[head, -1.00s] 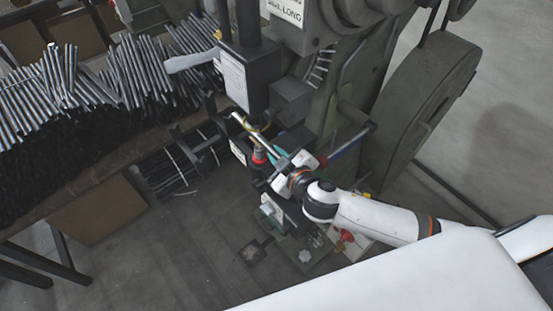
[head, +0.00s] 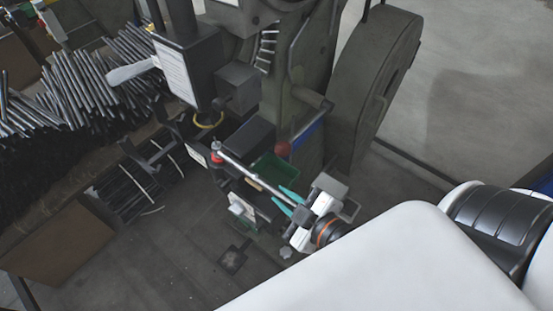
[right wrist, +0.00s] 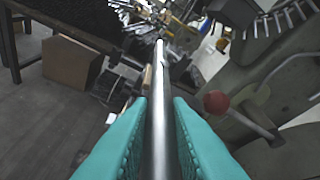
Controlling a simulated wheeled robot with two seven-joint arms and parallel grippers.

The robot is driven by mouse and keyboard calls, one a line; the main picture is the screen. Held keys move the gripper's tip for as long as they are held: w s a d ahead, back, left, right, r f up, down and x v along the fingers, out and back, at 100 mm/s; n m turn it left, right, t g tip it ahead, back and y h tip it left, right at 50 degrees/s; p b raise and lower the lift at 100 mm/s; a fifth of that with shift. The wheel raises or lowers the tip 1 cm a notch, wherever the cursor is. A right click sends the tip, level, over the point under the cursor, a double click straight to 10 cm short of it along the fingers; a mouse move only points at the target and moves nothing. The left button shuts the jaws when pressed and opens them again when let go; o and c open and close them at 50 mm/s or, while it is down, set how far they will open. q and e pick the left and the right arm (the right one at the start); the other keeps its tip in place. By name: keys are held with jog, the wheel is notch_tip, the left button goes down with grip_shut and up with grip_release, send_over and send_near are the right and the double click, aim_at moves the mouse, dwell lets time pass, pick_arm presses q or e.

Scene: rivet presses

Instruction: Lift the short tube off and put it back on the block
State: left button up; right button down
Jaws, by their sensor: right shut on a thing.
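My right gripper (head: 287,202) has teal fingers and is shut on a short bare-metal tube (head: 250,178). In the head view the tube slants up and left from the fingers, in front of the press. In the right wrist view the tube (right wrist: 159,110) runs straight ahead between the two teal fingers (right wrist: 159,135). Its far end appears beside a red-and-black fitting (head: 217,156); I cannot tell whether they touch. A dark block (head: 250,137) sits on the press behind the tube; I cannot tell whether it is the task's block. My left gripper is not in view.
The green-grey press has a big wheel (head: 375,85) and a red ball knob (head: 282,148), which also shows in the right wrist view (right wrist: 216,102).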

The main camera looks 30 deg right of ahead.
jog(key=shift+s, duration=0.25)
jog(key=shift+r, duration=0.1)
jog(key=shift+r+p, duration=0.2)
jog(key=shift+p, duration=0.2)
dwell(0.3)
jog(key=s+a, duration=0.2)
jog(key=a, duration=0.5)
jog(key=s+a, duration=0.3)
jog(key=a, duration=0.4)
jog(key=shift+b, duration=0.3)
dwell(0.4)
